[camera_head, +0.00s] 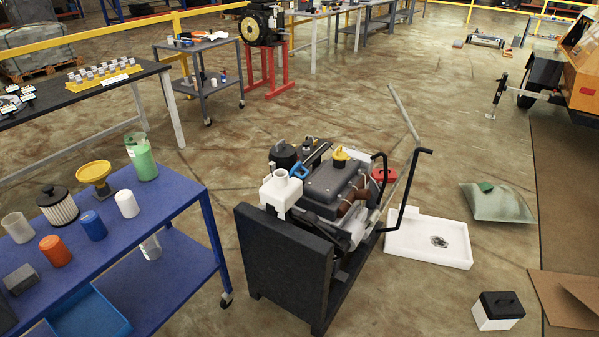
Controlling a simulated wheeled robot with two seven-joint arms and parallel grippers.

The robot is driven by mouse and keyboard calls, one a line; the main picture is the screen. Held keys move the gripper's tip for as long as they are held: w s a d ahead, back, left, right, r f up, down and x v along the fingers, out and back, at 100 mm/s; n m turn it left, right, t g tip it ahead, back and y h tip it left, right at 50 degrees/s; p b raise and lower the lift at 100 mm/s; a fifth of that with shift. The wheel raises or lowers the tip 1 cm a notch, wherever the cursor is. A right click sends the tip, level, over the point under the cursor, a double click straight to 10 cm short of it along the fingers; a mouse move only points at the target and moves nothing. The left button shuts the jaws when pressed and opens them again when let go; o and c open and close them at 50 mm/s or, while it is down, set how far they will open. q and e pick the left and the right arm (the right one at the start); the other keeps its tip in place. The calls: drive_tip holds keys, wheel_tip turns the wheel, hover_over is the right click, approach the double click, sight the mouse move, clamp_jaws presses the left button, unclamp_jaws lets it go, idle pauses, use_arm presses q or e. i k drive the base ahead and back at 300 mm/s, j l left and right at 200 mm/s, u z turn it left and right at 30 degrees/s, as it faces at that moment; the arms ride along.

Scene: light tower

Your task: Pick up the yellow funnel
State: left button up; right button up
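The yellow funnel (94,172) stands on the blue cart (165,205) at the left, wide mouth up, with a darker lower part under it. It sits between a pleated filter (57,205) and a green-filled clear container (141,157). A blue can (92,225) and a white can (127,204) stand in front of it. Nothing covers the funnel's bowl. Neither of my grippers shows in the head view.
An orange can (55,251), a clear cup (17,228) and a grey block (21,279) share the cart top. An engine (318,190) on a black stand is right of the cart. A white tray (429,240) lies on the floor. Open floor lies behind the cart.

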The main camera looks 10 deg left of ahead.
sight(95, 173)
drive_tip(key=u, duration=1.65)
drive_tip(key=i+l, duration=0.15)
drive_tip(key=l+z, duration=0.05)
drive_tip(key=l, duration=0.05)
